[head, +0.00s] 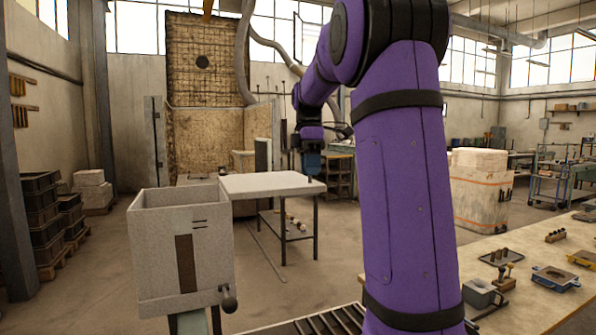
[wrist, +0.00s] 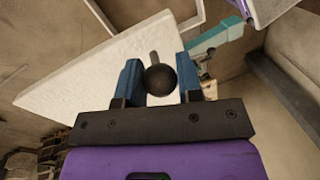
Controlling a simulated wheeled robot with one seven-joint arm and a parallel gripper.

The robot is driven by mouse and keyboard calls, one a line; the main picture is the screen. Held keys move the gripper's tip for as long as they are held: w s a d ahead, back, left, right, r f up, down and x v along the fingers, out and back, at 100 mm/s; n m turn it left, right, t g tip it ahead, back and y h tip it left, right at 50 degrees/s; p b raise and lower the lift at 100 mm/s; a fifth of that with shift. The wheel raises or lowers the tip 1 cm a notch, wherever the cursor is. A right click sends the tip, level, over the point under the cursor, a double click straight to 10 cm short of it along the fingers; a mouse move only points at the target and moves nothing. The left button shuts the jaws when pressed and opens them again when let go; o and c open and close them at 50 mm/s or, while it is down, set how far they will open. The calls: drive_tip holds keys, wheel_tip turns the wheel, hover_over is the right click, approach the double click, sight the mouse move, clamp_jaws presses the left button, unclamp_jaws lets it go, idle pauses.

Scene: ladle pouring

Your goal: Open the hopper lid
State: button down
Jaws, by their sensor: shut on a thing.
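A pale grey open-topped box (head: 205,255), which looks like the hopper, stands at the left in the head view. It has a brown strip on its front and a dark ball handle (head: 229,303) low at its right corner. My gripper (head: 312,163) is small and far off in the head view, near the right corner of a pale flat slab (head: 265,185). In the wrist view, its blue fingers are shut on a dark ball knob (wrist: 161,80) with a short grey stem. The slab (wrist: 95,70) lies behind the knob there. I cannot tell what the stem joins.
A teal part (wrist: 215,38) shows beyond the right finger in the wrist view. A workbench (head: 525,255) with small tools and moulds is at the right. Dark crates (head: 40,215) stand at the left. A large pale block (head: 480,190) stands behind my arm. Open floor lies between.

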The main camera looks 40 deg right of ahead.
sight(315, 181)
drive_tip(key=shift+w+d+n, duration=0.4)
drive_tip(key=shift+w+d, duration=0.05)
drive_tip(key=shift+d, duration=0.35)
drive_tip(key=shift+w+d+n, duration=0.4)
drive_tip(key=shift+d, duration=0.4)
drive_tip(key=c, duration=0.8)
unclamp_jaws()
drive_tip(key=shift+r, duration=0.1)
drive_tip(key=r, duration=0.3)
drive_tip(key=w+r, duration=0.1)
drive_tip(key=r, duration=0.3)
drive_tip(key=w+d+r, duration=0.1)
drive_tip(key=r, duration=0.2)
drive_tip(key=shift+r, duration=0.25)
drive_tip(key=shift+s+a, duration=0.1)
drive_tip(key=shift+a, duration=0.05)
